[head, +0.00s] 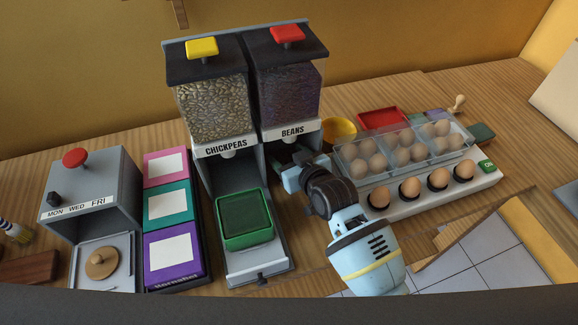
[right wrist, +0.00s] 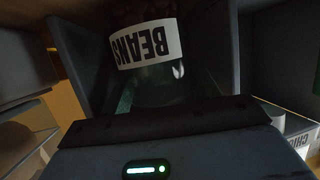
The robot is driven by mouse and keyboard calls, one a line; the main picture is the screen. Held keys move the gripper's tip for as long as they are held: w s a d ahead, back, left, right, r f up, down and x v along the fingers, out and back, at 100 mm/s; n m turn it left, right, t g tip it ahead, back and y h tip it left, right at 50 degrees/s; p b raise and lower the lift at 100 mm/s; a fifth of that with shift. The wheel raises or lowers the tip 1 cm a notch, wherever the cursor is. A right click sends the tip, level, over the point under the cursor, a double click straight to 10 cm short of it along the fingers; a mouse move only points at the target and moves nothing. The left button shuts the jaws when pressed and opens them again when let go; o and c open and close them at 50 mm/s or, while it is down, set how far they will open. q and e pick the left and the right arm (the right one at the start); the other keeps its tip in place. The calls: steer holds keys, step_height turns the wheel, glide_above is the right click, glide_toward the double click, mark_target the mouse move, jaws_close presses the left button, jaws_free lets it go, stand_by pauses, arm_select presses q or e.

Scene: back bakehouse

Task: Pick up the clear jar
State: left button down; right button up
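My right gripper (head: 287,163) reaches into the bay under the BEANS dispenser (head: 290,95). The wrist hides much of that bay in the head view. In the right wrist view, a dim, see-through greenish shape (right wrist: 124,97) shows just beyond the gripper body, below the upside-down BEANS label (right wrist: 146,44). It may be the clear jar, but its outline is too dark to be sure. I cannot make out the fingertips or whether they touch it. My left gripper is not in view.
The CHICKPEAS dispenser (head: 212,100) stands directly left, with a green container (head: 245,220) in its bay. A clear egg box (head: 402,148) and a row of eggs in a white holder (head: 462,188) stand to the right. A yellow bowl (head: 340,129) is behind.

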steer(key=c, duration=0.5)
steer(key=shift+r, duration=0.1)
steer(key=shift+r, duration=0.4)
step_height(320, 180, up, 3)
steer(key=shift+r, duration=0.1)
steer(key=s+d, duration=0.3)
steer(key=s, duration=0.2)
steer(key=s+d, duration=0.3)
steer(key=s, duration=0.2)
steer(key=s+d, duration=0.2)
steer(key=s, duration=0.3)
steer(key=shift+s+d+f, duration=0.3)
steer(key=shift+s+d, duration=0.1)
